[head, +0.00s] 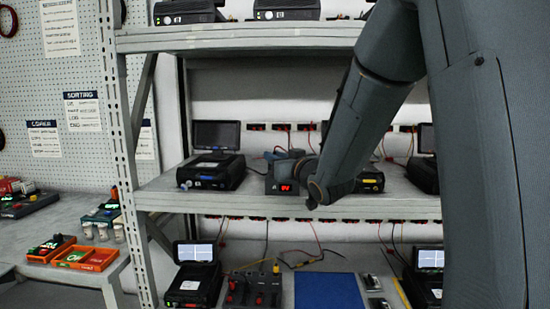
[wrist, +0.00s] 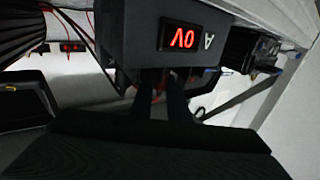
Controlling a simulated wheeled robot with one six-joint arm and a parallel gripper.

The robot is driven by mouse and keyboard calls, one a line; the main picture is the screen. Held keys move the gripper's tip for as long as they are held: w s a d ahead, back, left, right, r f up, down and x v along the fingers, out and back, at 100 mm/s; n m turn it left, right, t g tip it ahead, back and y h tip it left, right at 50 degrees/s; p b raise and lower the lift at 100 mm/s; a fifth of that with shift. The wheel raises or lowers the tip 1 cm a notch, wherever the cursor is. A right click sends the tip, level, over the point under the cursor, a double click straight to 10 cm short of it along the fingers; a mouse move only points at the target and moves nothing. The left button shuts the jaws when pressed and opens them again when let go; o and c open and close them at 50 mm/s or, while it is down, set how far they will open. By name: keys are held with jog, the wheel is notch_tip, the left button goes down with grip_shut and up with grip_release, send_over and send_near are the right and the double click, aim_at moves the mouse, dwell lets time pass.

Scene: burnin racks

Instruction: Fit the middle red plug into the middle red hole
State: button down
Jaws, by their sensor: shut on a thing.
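My gripper (wrist: 164,92) reaches up to the lower edge of a dark box with a lit red display (wrist: 182,38) in the wrist view. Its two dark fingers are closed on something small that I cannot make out. The same dark box (head: 284,187) stands on the middle shelf in the head view, just left of my wrist, where my arm hides the fingers. Red sockets (wrist: 73,47) show on the back wall at the upper left of the wrist view, and red sockets (head: 283,127) line the wall in the head view. I cannot tell which plug or hole is the middle one.
The middle shelf (head: 225,204) also holds a black case (head: 212,171) at left. Red and black leads (head: 318,240) hang behind. The lower shelf holds a board with red parts (head: 250,289) and a blue mat (head: 328,291).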

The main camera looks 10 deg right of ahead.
jog(key=shift+f, duration=0.4)
dwell(0.4)
jog(key=c, duration=1.6)
grip_release()
jog(key=shift+b, duration=0.3)
jog(key=shift+f, duration=0.1)
jog(key=shift+o, duration=0.6)
jog(key=shift+d+f, duration=0.1)
jog(key=shift+f, duration=0.05)
jog(key=shift+c, duration=0.2)
jog(key=shift+o, duration=0.8)
jog(key=shift+d+r+p, duration=0.1)
jog(key=shift+r+p, duration=0.45)
jog(key=shift+r, duration=0.2)
jog(key=shift+r+p, duration=1.45)
jog(key=shift+r, duration=0.85)
jog(key=shift+a+f, duration=0.1)
jog(key=shift+a, duration=0.1)
